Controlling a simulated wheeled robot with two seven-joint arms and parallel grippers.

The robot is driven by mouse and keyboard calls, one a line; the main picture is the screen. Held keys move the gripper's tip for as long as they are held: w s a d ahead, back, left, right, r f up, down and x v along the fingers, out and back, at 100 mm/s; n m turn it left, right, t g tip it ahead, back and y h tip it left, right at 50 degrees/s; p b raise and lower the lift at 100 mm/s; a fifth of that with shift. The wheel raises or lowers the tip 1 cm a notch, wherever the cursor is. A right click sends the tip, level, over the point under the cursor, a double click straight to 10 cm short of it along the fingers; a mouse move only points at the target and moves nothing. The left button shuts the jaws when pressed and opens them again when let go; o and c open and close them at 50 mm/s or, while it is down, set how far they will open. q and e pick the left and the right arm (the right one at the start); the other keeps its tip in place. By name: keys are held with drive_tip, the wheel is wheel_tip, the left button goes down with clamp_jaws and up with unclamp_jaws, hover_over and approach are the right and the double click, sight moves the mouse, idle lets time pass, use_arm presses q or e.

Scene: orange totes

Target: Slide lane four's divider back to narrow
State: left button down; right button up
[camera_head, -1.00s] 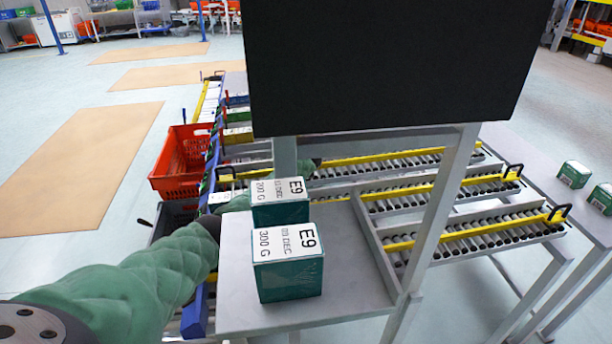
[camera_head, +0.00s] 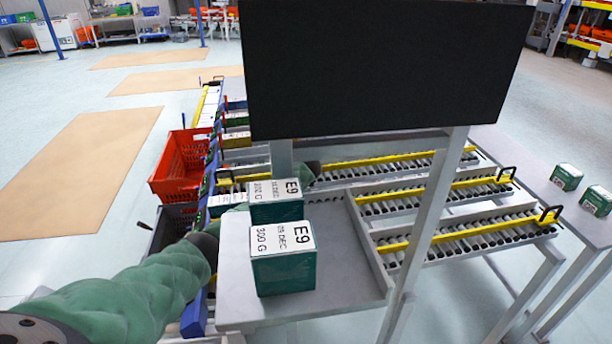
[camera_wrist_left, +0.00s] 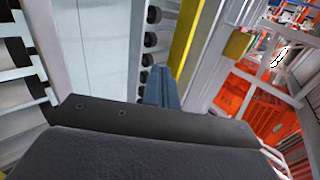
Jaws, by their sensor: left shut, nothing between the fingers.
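Yellow divider rails (camera_head: 440,190) run along the roller lanes to the right of the post, some with black handles (camera_head: 550,214) at their ends. I cannot tell which rail is lane four's. In the head view my green-sleeved left arm reaches in from the left and passes behind the boxes; its gripper is hidden there. In the left wrist view my left gripper (camera_wrist_left: 160,86) is shut and empty, its blue-grey fingers beside a yellow rail (camera_wrist_left: 186,40). I cannot tell whether they touch it. My right gripper is not in view.
Two green-and-white E9 boxes (camera_head: 284,258) stand on a grey shelf (camera_head: 345,285) in front of the lanes. A black screen (camera_head: 385,70) on posts hides part of the lanes. A red basket (camera_head: 180,165) hangs at the left. More boxes (camera_head: 566,177) stand at the right.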

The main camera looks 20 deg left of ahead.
use_arm(q)
drive_tip(key=b+v, duration=0.2)
drive_tip(key=v, duration=0.6)
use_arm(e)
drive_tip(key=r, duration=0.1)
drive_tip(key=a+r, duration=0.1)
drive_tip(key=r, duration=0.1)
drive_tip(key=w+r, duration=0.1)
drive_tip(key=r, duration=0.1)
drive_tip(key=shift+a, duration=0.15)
use_arm(q)
drive_tip(key=shift+w, duration=0.1)
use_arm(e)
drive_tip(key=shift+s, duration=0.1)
